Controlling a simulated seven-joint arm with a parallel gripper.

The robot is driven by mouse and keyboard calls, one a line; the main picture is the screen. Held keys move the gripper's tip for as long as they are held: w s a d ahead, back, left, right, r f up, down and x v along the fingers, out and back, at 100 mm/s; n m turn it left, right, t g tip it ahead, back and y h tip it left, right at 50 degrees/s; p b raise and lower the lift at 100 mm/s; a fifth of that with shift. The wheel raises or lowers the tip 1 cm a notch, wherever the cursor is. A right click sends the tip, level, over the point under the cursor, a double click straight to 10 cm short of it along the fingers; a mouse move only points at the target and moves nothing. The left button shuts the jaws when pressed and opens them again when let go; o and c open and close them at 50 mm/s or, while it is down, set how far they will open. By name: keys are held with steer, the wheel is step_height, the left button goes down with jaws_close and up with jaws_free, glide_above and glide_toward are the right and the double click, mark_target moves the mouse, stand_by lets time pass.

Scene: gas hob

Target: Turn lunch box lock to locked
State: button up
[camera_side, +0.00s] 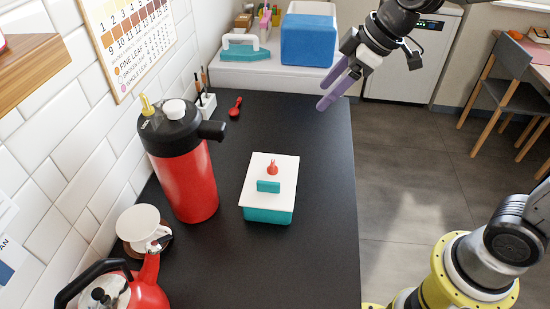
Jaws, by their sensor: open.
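The lunch box (268,200) sits on the black counter, with a teal base and a white lid. On its lid are a teal bar (268,186) and a small red knob (272,168) behind it. I cannot tell which of these is the lock or whether it is locked. My gripper (326,99) has purple fingers and is open and empty. It hangs in the air up and to the right of the lunch box, near the counter's right edge, apart from everything.
A tall red dispenser (187,180) with a black top stands left of the box. A red kettle (140,288) and a white cup (140,224) are at the front left. A red spoon (236,107) lies behind. The counter (312,240) right of the box is clear.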

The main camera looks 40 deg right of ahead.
steer(key=g, duration=0.2)
glide_above(273, 163)
steer(key=s+d, duration=0.4)
step_height(273, 163, down, 8)
steer(key=x, duration=1.4)
steer(key=shift+s+f, duration=0.1)
steer(key=shift+s, duration=0.1)
jaws_close()
